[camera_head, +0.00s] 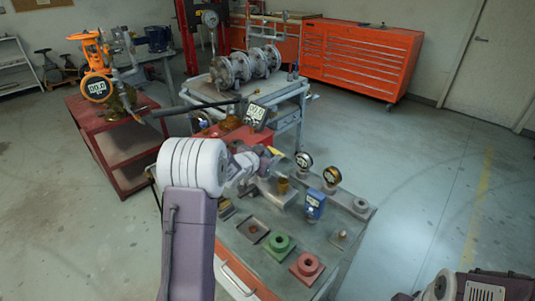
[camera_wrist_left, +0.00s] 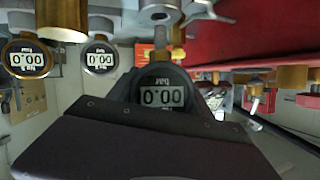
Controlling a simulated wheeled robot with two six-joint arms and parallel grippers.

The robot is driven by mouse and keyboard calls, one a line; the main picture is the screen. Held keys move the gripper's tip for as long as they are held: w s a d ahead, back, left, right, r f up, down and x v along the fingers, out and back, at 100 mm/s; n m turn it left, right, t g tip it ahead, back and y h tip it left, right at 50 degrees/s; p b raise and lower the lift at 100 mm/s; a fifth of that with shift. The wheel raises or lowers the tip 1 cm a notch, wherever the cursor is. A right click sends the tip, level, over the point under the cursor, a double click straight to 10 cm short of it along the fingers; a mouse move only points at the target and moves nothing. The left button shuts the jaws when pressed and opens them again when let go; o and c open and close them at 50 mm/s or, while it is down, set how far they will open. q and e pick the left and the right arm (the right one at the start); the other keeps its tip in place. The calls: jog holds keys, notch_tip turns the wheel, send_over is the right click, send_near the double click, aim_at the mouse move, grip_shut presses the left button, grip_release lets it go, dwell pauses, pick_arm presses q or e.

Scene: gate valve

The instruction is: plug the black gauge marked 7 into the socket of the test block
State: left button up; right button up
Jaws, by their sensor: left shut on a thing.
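My left gripper (camera_head: 270,160) reaches over the bench and is shut on a black gauge, whose upside-down 0.00 display (camera_wrist_left: 162,97) shows in the left wrist view. Its small number is hard to read. A brass fitting shows just above the gauge in that view; I cannot tell whether they touch. In the head view the gripper hides much of this area. A pale block with a brass socket (camera_head: 283,185) stands right of the gripper; I cannot be sure it is the test block.
A dark-ringed gauge (camera_head: 304,160), an orange-ringed gauge (camera_head: 332,175) and a blue gauge (camera_head: 314,204) stand on the bench to the right. Another gauge (camera_head: 256,114) is above a red box.

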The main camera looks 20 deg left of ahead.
pick_arm(q)
jog(key=shift+f+b, duration=1.3)
jog(key=shift+f, duration=0.45)
jog(key=o, duration=1.6)
jog(key=shift+o, duration=0.2)
jog(key=p+v, duration=0.1)
jog(key=v, duration=0.8)
jog(key=shift+s, duration=0.1)
